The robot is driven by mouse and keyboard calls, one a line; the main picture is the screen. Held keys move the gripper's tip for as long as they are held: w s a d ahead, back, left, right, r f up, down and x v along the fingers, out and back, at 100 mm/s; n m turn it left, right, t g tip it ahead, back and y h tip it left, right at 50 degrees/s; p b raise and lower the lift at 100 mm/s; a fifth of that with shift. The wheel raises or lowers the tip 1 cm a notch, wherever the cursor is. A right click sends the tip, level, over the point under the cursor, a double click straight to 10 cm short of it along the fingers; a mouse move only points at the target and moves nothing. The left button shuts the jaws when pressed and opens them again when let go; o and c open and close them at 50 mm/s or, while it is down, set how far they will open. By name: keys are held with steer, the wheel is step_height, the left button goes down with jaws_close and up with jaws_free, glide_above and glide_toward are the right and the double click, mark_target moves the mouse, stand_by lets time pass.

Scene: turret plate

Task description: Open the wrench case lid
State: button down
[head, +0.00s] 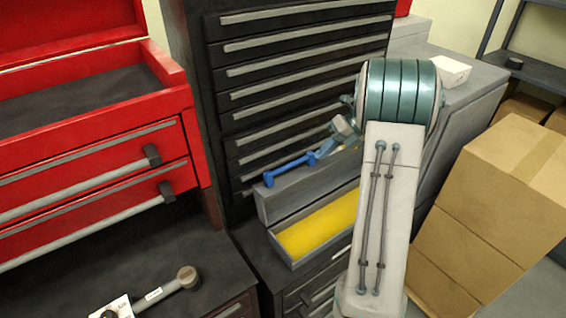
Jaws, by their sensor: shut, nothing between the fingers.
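The wrench case (292,262) is a long grey box on top of a dark cabinet, in the lower middle of the head view. Its lid (285,201) stands raised along the back side, and the yellow inside shows. My gripper (268,179), with blue fingers, is shut and empty. It lies along the lid's upper edge near the left end; I cannot tell whether it touches. My pale arm link hides the right end of the case and lid.
A dark drawer cabinet (290,75) rises behind the case. A red tool chest (90,140) stands at left. A grey-handled tool (160,292) lies on the dark top at lower left. Cardboard boxes (490,205) stand at right, near my arm.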

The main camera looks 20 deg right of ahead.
steer(key=a+n+h+b, duration=0.3)
steer(key=a+n, duration=0.1)
steer(key=n, duration=1.1)
steer(key=n+t+h+b, duration=0.2)
steer(key=n+t+h, duration=0.15)
steer(key=n, duration=1.95)
glide_above(282, 175)
steer(key=shift+g+h, duration=0.25)
steer(key=shift+g, duration=0.2)
step_height(282, 175, down, 6)
steer(key=shift+w+r, duration=0.1)
steer(key=shift+r, duration=0.15)
steer(key=shift+b, duration=0.45)
